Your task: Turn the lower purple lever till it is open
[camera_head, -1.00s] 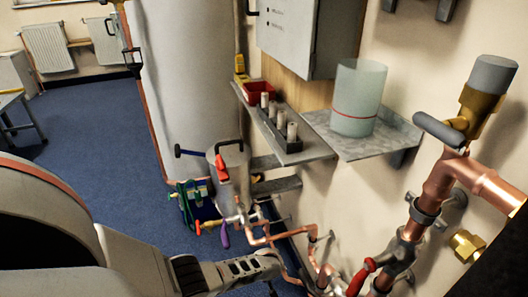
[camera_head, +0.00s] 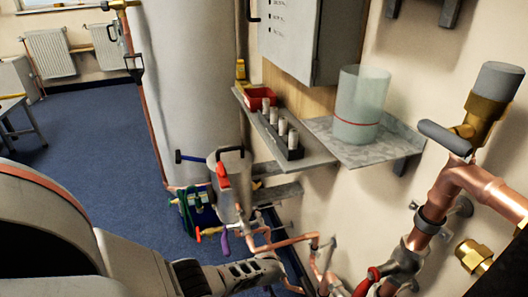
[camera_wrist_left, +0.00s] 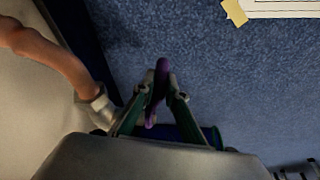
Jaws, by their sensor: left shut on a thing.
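In the left wrist view a purple lever (camera_wrist_left: 162,68) stands between the two green-and-grey fingers of my left gripper (camera_wrist_left: 161,94). The fingers are closed on it from both sides. In the head view my left arm comes in from the left, and its gripper end (camera_head: 248,271) is at the bottom, near the copper pipework; its fingertips are hidden there. A purple handle (camera_head: 224,243) shows just beyond my arm, below the small pipe fittings. I cannot tell whether it is the same lever as the held one. My right gripper is not in view.
Copper pipes (camera_head: 282,242) run along the wall right of my gripper. A red-handled valve (camera_head: 367,281) is at lower right. Above are a grey shelf (camera_head: 365,148) with a translucent cylinder (camera_head: 361,105), and a grey cabinet (camera_head: 308,45). Blue floor (camera_head: 95,140) lies open at left.

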